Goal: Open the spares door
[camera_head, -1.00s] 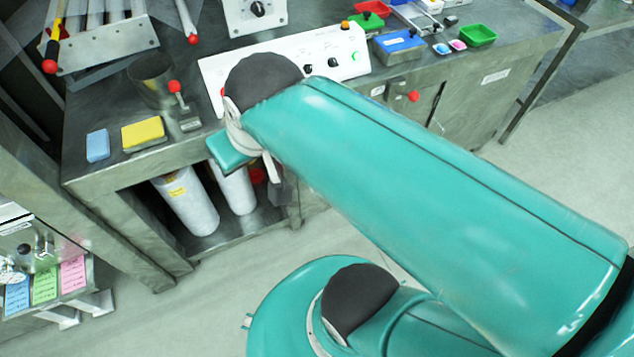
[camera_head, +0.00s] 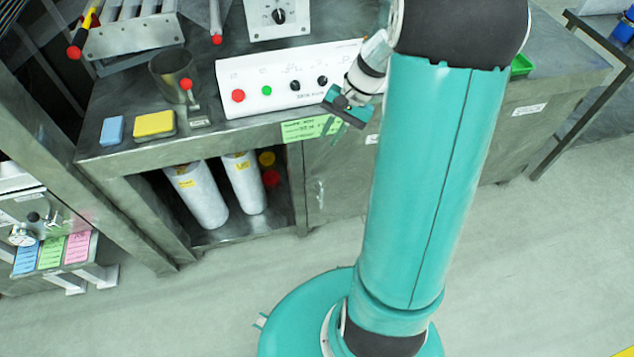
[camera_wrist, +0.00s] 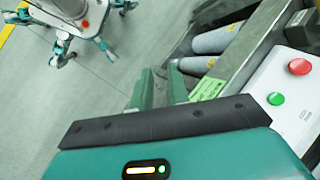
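My gripper (camera_head: 342,112) hangs in front of the bench edge, just right of a green label (camera_head: 310,129) and below the white control console. In the wrist view its two teal fingers (camera_wrist: 160,88) stand apart with nothing between them, and the green label (camera_wrist: 207,89) shows just beyond them. A grey front panel (camera_head: 325,188) below the label, right of the open compartment, looks closed. I cannot read a spares marking, so I cannot tell which panel is the spares door. My arm hides the bench front to the right of this panel.
The open compartment holds white cylinders (camera_head: 201,195). The console (camera_head: 290,85), a metal cup (camera_head: 172,72), a yellow block (camera_head: 154,124) and a blue block (camera_head: 112,130) stand on the bench. The floor (camera_head: 240,290) in front is clear.

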